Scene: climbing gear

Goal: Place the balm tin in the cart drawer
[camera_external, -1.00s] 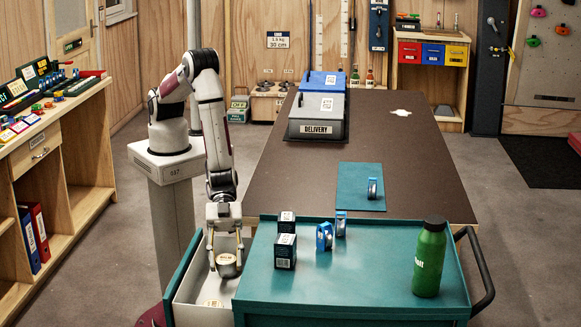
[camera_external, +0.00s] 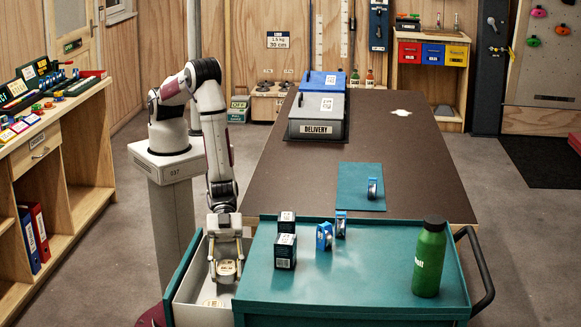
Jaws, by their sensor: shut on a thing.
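The balm tin (camera_external: 227,268) is a small round tin with a pale, printed lid. My gripper (camera_external: 226,262) points down and is shut on it. The tin is inside the outline of the open cart drawer (camera_external: 187,290), near the drawer's right side. I cannot tell whether it touches the drawer floor. The drawer is pale inside with a teal front and sticks out from the left of the teal cart (camera_external: 370,285). Another round, pale-lidded item (camera_external: 217,303) lies in the drawer's near part, partly hidden by the cart edge.
On the cart top stand dark boxes (camera_external: 285,252), blue tape-like rolls (camera_external: 324,237) and a green bottle (camera_external: 430,258). The cart's left edge is close beside my gripper. The brown table (camera_external: 400,165) behind holds a grey delivery box (camera_external: 316,116) and a teal mat (camera_external: 352,187).

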